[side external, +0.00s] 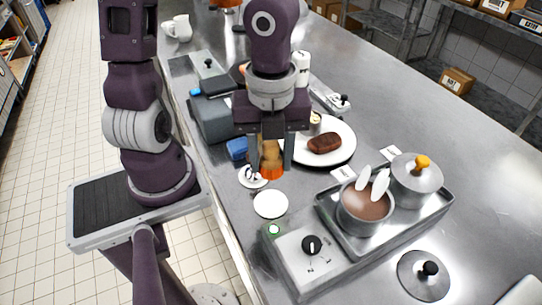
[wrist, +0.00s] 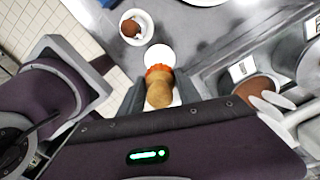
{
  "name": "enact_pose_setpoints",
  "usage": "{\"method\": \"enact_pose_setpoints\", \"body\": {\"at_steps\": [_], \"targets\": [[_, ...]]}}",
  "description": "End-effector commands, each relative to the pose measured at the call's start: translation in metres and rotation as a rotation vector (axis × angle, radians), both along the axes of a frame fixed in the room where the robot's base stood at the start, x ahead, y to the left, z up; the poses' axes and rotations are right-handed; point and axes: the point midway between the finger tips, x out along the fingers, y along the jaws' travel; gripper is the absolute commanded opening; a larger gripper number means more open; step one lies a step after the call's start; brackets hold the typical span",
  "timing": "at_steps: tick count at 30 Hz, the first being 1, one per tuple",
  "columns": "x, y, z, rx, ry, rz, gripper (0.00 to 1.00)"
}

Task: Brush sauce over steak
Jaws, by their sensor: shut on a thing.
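My gripper (side external: 271,158) is shut on a brush with a tan handle (wrist: 159,95) and an orange head (side external: 271,171). The brush points down, low over the counter; whether its head touches anything is unclear. The brown steak (side external: 324,143) lies on a white plate (side external: 342,156), right of and behind my gripper in the side view. A steel pot of brown sauce (side external: 366,206) stands to the front right, with white paddle-like pieces at its rim. The sauce also shows at the right of the wrist view (wrist: 258,88).
A lidded pot (side external: 416,182) stands beside the sauce pot on a steel tray (side external: 438,208). A control box with a black knob (side external: 311,245), a white disc (side external: 270,204) and a loose lid (side external: 424,276) are in front. Grey and blue boxes crowd the left.

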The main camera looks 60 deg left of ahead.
Motion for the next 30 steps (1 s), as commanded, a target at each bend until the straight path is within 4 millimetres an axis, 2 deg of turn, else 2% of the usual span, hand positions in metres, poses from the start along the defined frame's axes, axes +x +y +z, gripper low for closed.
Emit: {"method": "enact_pose_setpoints", "body": {"at_steps": [13, 16, 20, 24, 30], "targets": [[0.000, 0.000, 0.000, 0.000, 0.000, 0.000, 0.07], [0.007, -0.006, 0.003, -0.004, 0.000, 0.000, 0.07], [0.039, -0.031, 0.017, -0.020, 0.000, 0.004, 0.07], [0.077, -0.070, 0.034, -0.023, 0.008, 0.009, 0.07], [0.108, -0.115, 0.053, -0.008, 0.006, 0.004, 0.07]]}}
